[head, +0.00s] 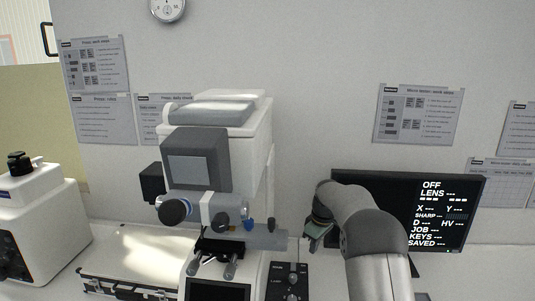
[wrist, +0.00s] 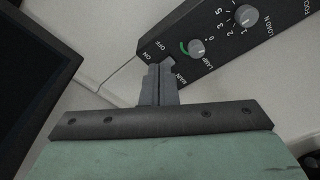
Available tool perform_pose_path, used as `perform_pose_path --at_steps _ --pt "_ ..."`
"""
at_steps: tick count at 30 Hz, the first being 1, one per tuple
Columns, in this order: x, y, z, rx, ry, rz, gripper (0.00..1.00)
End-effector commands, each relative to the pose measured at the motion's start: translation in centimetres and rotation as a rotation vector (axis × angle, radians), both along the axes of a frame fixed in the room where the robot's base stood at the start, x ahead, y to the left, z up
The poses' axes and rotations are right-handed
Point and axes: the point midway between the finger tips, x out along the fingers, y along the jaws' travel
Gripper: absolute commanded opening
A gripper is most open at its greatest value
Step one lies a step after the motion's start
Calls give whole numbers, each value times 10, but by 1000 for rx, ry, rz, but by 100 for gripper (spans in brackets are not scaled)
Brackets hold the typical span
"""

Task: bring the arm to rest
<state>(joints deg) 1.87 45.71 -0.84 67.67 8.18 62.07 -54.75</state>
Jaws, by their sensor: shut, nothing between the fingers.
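My gripper shows in the wrist view (wrist: 158,85), with its two grey fingers pressed together and nothing between them. Its tips overlap the near end of a dark control box (wrist: 215,45), by the MAIN on/off switch; I cannot tell whether they touch it. In the head view my arm comes up from the bottom right and bends left, and part of the gripper's greenish body (head: 318,234) shows in front of the wall.
A white hardness tester (head: 258,150) stands left of my arm. The control box also shows in the head view (head: 290,270). A monitor (head: 470,210) stands behind my arm on the right. An open case (head: 130,262) and another white instrument (head: 40,220) are at left.

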Motion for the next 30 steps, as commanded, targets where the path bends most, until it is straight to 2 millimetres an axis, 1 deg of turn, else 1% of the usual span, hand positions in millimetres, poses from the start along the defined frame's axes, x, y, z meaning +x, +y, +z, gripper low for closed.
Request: perform_pose_path --at_steps 1,5,8,11,13,14,15,16,17,18,20,21,24,27,30 --pt "-9 0 10 -2 1 -21 0" --pt "-38 1 34 -6 9 -94 0" --pt "-70 2 55 -6 17 -165 0" --pt "-113 4 77 -10 26 -255 0" --pt "-152 5 91 -13 31 -330 0" --pt "-170 5 96 -13 35 -364 0" --pt "-195 6 101 -16 39 -410 0" --pt "-214 6 104 -17 40 -445 0" --pt "-233 6 106 -18 42 -478 0" --pt "-259 6 107 -20 45 -523 0" --pt "-298 7 106 -22 49 -590 0" --pt "-322 6 103 -24 51 -633 0" --pt "-375 6 93 -28 55 -725 0" --pt "-412 5 81 -30 57 -793 0" --pt "-434 5 72 -32 58 -835 0"
